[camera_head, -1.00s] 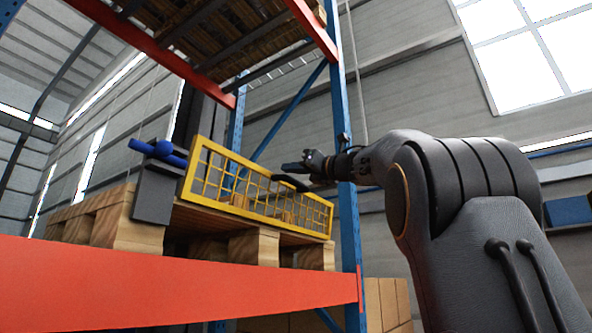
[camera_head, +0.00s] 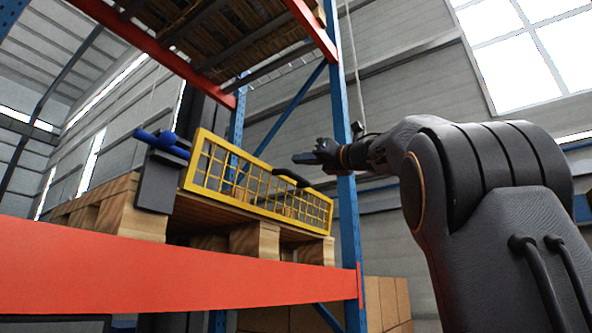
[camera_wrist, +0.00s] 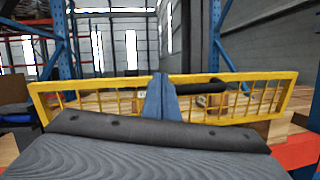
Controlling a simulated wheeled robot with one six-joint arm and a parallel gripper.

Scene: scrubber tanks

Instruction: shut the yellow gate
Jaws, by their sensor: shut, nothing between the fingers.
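The yellow mesh gate (camera_head: 262,190) stands upright on a wooden pallet on the rack shelf. Its left end is close beside a grey post (camera_head: 158,181) with a blue bar (camera_head: 162,143) on top; I cannot tell whether they touch. A black handle (camera_head: 291,177) sits on the gate's upper rail. In the wrist view the gate (camera_wrist: 100,82) spans nearly the full width, with its handle (camera_wrist: 203,88) right of centre. My gripper (camera_head: 300,158) is shut and empty, just above and right of the handle, seemingly apart from it. Its fingers (camera_wrist: 161,82) overlap the gate in the wrist view.
An orange shelf beam (camera_head: 180,270) runs below the wooden pallet (camera_head: 254,240). A blue rack upright (camera_head: 347,220) stands just right of the gate. Another orange beam (camera_head: 160,45) and loaded shelf are overhead. Open air lies right of the upright, around my arm.

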